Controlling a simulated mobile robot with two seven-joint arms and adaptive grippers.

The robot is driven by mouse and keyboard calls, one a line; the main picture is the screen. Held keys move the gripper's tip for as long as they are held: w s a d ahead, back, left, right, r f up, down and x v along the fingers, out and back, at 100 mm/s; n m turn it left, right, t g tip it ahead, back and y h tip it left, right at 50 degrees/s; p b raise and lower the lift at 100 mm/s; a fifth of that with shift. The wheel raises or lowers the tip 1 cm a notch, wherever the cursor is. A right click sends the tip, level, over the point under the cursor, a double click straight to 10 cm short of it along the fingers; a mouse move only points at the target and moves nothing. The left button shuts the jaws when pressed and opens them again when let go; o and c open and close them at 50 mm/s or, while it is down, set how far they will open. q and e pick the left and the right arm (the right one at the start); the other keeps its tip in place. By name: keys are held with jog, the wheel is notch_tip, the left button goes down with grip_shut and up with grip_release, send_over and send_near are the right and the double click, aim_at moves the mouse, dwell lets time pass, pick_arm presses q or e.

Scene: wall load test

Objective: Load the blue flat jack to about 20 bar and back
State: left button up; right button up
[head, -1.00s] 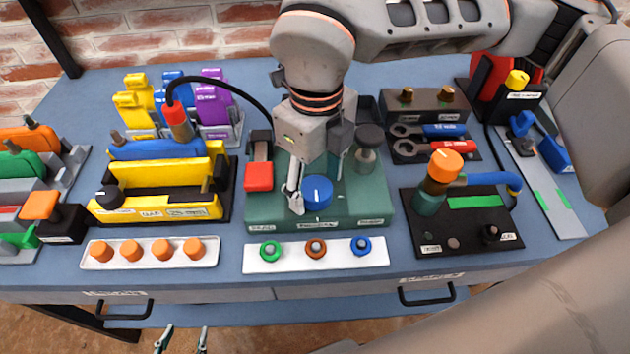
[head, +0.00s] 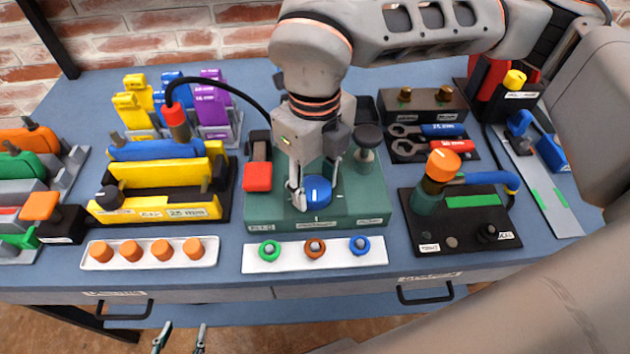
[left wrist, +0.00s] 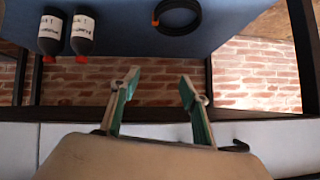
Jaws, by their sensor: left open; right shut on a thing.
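The blue flat jack (head: 157,149) sits in a yellow block (head: 165,205) at the left of the bench. A red fitting (head: 175,118) stands behind it, with a black hose arching right to the green pump unit (head: 345,207). My right gripper (head: 317,190) points down and is shut on the blue knob (head: 319,192) on this unit. The knob's white mark faces the front; any pressure reading is hidden or too small to read. My left gripper (head: 180,339) is open and empty below the bench's front edge; its fingers also show in the left wrist view (left wrist: 158,86).
A red block (head: 258,177) stands left of the knob. White trays hold orange knobs (head: 162,248) and coloured rings (head: 315,247) in front. A dark panel with an orange-capped valve (head: 443,164) is to the right. Two dark bottles (left wrist: 82,33) show in the left wrist view.

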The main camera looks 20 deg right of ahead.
jog(key=shift+r+m+p, duration=0.15)
jog(key=shift+m+p, duration=0.25)
jog(key=shift+m, duration=0.8)
jog(key=shift+m+p, duration=0.3)
jog(key=shift+m, duration=1.5)
jog(key=m+p, duration=0.1)
jog(key=m, duration=0.1)
jog(key=shift+m, duration=0.3)
jog(key=m, duration=0.2)
jog(key=shift+m+p, duration=0.3)
jog(key=shift+m, duration=0.1)
jog(key=m, duration=0.4)
jog(key=shift+m+p, duration=0.3)
jog(key=shift+p, duration=0.05)
jog(key=m, duration=0.2)
jog(key=shift+m, duration=0.3)
jog(key=shift+m+p, duration=0.4)
jog(key=shift+m, duration=1.3)
